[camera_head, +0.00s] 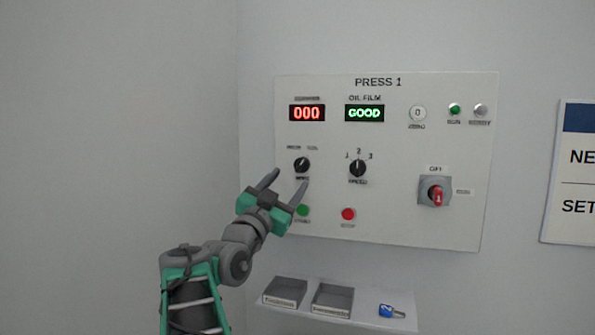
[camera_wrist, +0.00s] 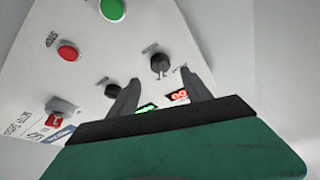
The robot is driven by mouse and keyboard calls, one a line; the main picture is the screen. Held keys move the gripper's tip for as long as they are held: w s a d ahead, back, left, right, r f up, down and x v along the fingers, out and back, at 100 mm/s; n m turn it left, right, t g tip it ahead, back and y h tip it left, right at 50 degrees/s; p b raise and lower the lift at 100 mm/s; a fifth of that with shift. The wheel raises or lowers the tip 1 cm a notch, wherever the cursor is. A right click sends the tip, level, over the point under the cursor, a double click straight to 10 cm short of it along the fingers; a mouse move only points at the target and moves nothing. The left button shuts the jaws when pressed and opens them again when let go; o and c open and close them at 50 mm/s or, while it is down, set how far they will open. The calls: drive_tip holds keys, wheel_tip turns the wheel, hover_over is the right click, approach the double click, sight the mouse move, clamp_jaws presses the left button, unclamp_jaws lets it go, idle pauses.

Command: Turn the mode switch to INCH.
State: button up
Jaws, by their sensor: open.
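The mode switch (camera_head: 302,165) is a round black knob on the left of the PRESS 1 panel (camera_head: 400,225). Its small labels are too blurred to read surely, so I cannot tell which position it points to. The switch also shows in the wrist view (camera_wrist: 160,64), just beyond the gap between my fingertips. My gripper (camera_head: 286,181) is open and empty, in front of the panel just below and left of the switch. In the wrist view its two dark fingers (camera_wrist: 159,78) are spread apart, and nothing is between them.
A similar black knob (camera_head: 357,168) marked 1, 2, 3 sits to the right. Below are a green button (camera_head: 303,210) and a red button (camera_head: 348,214). A red rotary handle (camera_head: 436,196) is at right. A shelf underneath holds two grey trays and a blue-tagged key (camera_head: 391,311).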

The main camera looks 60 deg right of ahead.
sight(299, 168)
drive_tip(key=p+x, duration=0.2)
drive_tip(key=x, duration=0.4)
drive_tip(key=shift+w+d, duration=0.1)
drive_tip(key=shift+d, duration=0.15)
drive_tip(key=shift+c, duration=0.3)
clamp_jaws()
